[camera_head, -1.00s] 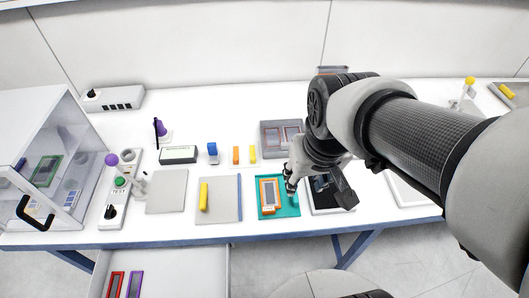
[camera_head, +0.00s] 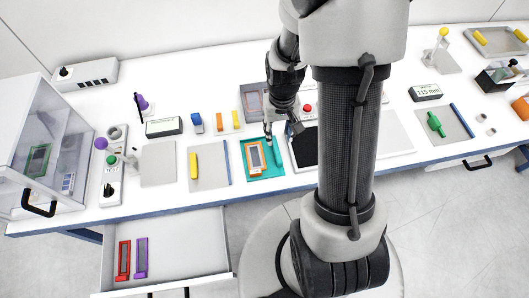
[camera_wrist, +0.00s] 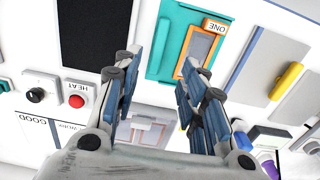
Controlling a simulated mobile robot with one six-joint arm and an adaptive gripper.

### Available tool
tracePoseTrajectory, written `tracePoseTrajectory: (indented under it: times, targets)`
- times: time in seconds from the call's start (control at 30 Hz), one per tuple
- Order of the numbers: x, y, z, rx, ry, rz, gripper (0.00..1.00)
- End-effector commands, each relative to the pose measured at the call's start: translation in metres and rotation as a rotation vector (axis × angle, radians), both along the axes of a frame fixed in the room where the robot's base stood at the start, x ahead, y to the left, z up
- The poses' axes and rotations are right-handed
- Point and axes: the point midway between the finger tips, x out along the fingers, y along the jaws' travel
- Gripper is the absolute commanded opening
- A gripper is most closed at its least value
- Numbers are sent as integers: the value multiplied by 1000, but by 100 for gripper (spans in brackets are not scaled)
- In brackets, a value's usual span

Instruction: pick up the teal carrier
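The teal carrier (camera_head: 250,150) is a flat teal plate near the front edge of the table, with a raised darker teal bar along one side. An orange-framed piece (camera_head: 255,157) lies on it. In the wrist view the teal carrier (camera_wrist: 158,62) is beyond my fingertips, and the orange frame (camera_wrist: 184,52) shows a label. My gripper (camera_head: 281,131) is over the table close to the carrier's back right corner. In the wrist view my gripper (camera_wrist: 161,60) has its fingers apart, with nothing between them. I cannot tell the exact height of the fingers above the carrier.
A dark plate (camera_head: 305,147) lies right of the carrier. A grey mat (camera_head: 209,172) with a yellow bar (camera_head: 194,165) lies left. A red button (camera_wrist: 77,101) is on a panel marked HEAT. An open drawer (camera_head: 190,256) holds a red and a purple frame.

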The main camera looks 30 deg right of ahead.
Motion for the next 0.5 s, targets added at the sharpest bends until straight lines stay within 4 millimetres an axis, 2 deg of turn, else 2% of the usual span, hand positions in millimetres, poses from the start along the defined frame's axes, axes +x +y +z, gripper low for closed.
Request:
tracePoseTrajectory:
  times: [0.03, 0.2, 0.5]
  targets:
    - [-1, 0, -15, 2, 6, 0, 38]
    - [-1, 0, -45, 1, 3, 0, 38]
    - [1, -1, -68, 0, 1, 0, 38]
